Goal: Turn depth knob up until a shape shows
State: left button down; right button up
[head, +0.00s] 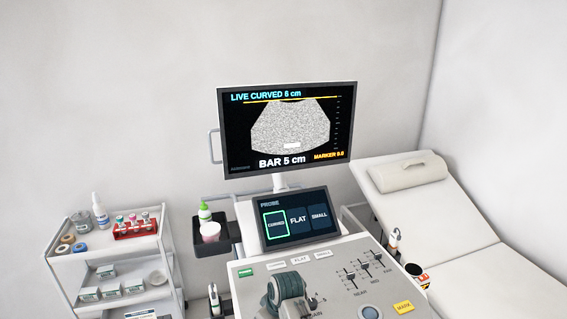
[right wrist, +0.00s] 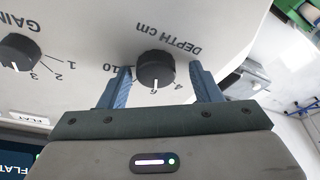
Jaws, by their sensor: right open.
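The depth knob (right wrist: 155,68) is black and round, with a white pointer line at the 6 of its printed scale. My right gripper (right wrist: 160,72) is open, its two blue fingers on either side of the knob; whether they touch it I cannot tell. In the head view a dark teal part, apparently of my right gripper, covers the knob's area on the control panel (head: 350,300). The monitor (head: 289,128) shows a grey speckled fan with a small white bar low in it, "LIVE CURVED", apparently 6 cm, and "BAR 5 cm". My left gripper is out of view.
The gain knob (right wrist: 18,52) sits beside the depth knob. A touch screen (head: 298,217) with the curved probe framed green stands above the panel. A cart (head: 150,250) with supplies is at left, a couch (head: 445,215) at right.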

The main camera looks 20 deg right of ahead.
dwell(0.5)
jog(key=shift+r, duration=3.95)
